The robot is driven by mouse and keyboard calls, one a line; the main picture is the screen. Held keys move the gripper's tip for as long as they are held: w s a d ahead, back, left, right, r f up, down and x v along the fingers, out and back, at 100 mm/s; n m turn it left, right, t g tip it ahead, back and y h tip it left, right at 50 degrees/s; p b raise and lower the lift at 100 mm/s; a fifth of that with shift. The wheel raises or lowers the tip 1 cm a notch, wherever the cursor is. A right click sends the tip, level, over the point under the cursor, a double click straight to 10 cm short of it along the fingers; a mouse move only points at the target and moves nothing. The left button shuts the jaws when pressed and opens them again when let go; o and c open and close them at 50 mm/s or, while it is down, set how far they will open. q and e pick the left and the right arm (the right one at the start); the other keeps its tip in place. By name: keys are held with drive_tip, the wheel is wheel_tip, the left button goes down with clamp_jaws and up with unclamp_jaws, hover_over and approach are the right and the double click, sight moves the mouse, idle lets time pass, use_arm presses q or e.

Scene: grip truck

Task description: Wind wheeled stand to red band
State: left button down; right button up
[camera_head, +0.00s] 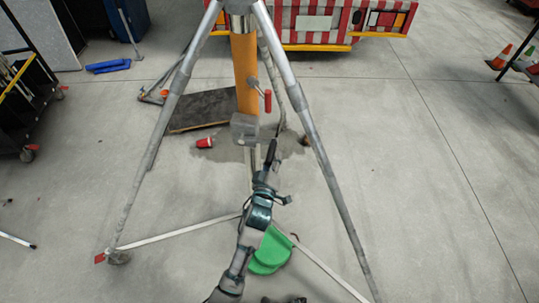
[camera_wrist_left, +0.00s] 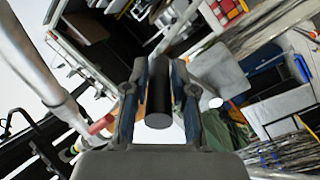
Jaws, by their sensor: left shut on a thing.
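The wheeled stand has an orange column (camera_head: 245,72) and long silver legs (camera_head: 318,150) spread wide over the floor. A grey crank housing (camera_head: 244,128) sits at the column's lower end. My left gripper (camera_head: 267,170) is below the housing, shut on the black crank handle (camera_head: 271,149). In the left wrist view the handle (camera_wrist_left: 158,100) lies between the two fingers (camera_wrist_left: 160,78). A small red grip (camera_head: 267,100) sticks out beside the column, above my gripper. I cannot make out a red band on the column.
A green object (camera_head: 270,252) lies on the floor beside my left arm. A dark flat board (camera_head: 202,110) and a red cup (camera_head: 205,143) lie behind the stand. A red-striped vehicle (camera_head: 325,22) stands at the back.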

use_arm(q)
drive_tip(key=a+f, duration=0.2)
drive_tip(key=f, duration=0.1)
drive_tip(key=shift+w+a+f+p, duration=0.1)
drive_tip(key=shift+w+f+p, duration=0.1)
drive_tip(key=shift+p, duration=0.2)
use_arm(e)
drive_tip(key=shift+a, duration=0.1)
use_arm(q)
drive_tip(key=c, duration=1.6)
unclamp_jaws()
drive_tip(key=o, duration=0.9)
drive_tip(key=shift+d, duration=0.3)
use_arm(e)
drive_tip(key=shift+d, duration=0.2)
use_arm(q)
drive_tip(key=shift+a, duration=0.1)
